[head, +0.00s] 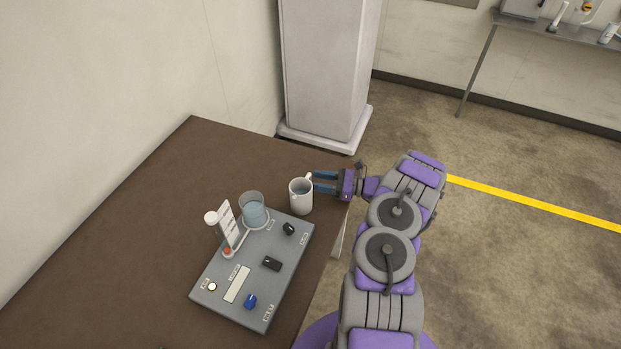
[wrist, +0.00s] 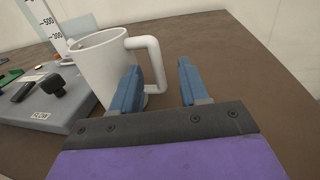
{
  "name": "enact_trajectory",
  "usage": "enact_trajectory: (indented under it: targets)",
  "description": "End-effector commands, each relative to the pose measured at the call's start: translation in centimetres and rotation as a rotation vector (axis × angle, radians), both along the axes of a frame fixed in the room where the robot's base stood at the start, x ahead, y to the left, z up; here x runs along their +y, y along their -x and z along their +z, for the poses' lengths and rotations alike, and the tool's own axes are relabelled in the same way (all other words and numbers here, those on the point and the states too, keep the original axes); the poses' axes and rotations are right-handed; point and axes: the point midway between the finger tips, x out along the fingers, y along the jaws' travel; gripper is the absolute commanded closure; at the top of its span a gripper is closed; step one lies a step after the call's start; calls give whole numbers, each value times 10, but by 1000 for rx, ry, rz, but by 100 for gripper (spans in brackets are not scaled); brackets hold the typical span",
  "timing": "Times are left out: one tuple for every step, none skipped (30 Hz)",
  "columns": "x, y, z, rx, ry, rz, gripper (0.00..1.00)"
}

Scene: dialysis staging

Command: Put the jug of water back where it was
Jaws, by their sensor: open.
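The white jug (head: 300,198) stands upright on the brown table, just beyond the right back corner of the grey panel. Water shows inside it in the head view. In the wrist view the jug (wrist: 101,70) is at the left, with its handle (wrist: 152,50) toward my gripper. My gripper (head: 316,182) is open at the handle side of the jug. In the wrist view my gripper's (wrist: 157,85) blue fingers are apart, with part of the handle showing between them. I cannot tell whether a finger touches the handle.
The grey panel (head: 217,290) carries knobs and a clear vessel of bluish liquid (head: 253,212) beside an upright scale (head: 229,226). The table (head: 150,200) is bare to the left and behind. A pale pillar (head: 325,70) stands beyond the table's far edge.

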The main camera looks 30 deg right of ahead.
Motion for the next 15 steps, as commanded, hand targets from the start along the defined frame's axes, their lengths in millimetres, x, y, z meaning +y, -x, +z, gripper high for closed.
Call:
enact_trajectory:
  targets:
    - [-11,8,1,1,2,-5,56]
    - [-15,12,0,3,3,-6,56]
    - [-22,17,0,3,2,-6,56]
    - [-26,21,0,4,2,-6,56]
    - [-30,26,0,5,2,-4,56]
    - [-36,30,0,2,2,-4,56]
    - [-40,33,1,1,3,-5,56]
    - [-44,37,1,1,4,-4,56]
    - [-47,40,1,2,5,-2,56]
    - [-50,43,1,2,6,-2,56]
    - [-52,45,1,2,6,-2,56]
    - [-54,48,1,2,6,-3,56]
    - [-56,49,0,2,6,-3,56]
    - [-57,51,0,3,5,-3,56]
    - [-58,52,1,2,6,-1,56]
